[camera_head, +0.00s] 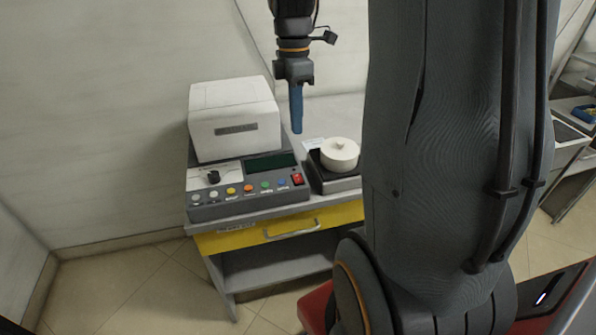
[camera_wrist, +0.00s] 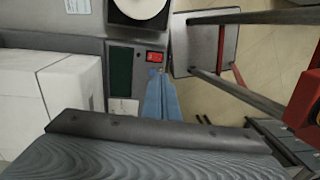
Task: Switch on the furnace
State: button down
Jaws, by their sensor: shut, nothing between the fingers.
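The furnace is a white box (camera_head: 234,118) on a small bench, with a grey control panel (camera_head: 240,202) in front of it. The panel has a dark green screen (camera_head: 270,162), a black knob (camera_head: 213,177), a row of coloured buttons and a red rocker switch (camera_head: 297,180) at its right end. The red switch also shows in the wrist view (camera_wrist: 154,56), just beyond my blue fingertips. My gripper (camera_head: 297,130) is shut and empty, pointing down. In the head view it hangs above the panel's right end, apart from the switch. The switch's on/off position is too small to read.
A white lidded pot (camera_head: 340,153) sits on a dark base right of the panel, close to my gripper. The bench has a yellow drawer (camera_head: 275,228) with a grey handle. My arm hides the area to the right.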

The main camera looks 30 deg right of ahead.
aim_at(297, 178)
jog(key=f+p, duration=0.1)
jog(key=f, duration=0.3)
jog(key=s+f+p, duration=0.1)
jog(key=f, duration=0.4)
jog(key=f+p, duration=0.1)
jog(key=f, duration=0.4)
jog(key=shift+s+a, duration=0.25)
jog(key=shift+s, duration=0.1)
jog(key=shift+s+f, duration=0.1)
jog(key=shift+f, duration=0.05)
jog(key=shift+w+d+r+p, duration=0.1)
jog(key=shift+w+d+p, duration=0.1)
jog(key=shift+w, duration=0.2)
jog(key=shift+w+d+r+p, duration=0.1)
jog(key=shift+w+p, duration=0.05)
jog(key=shift+w, duration=0.25)
jog(key=shift+a+r, duration=0.1)
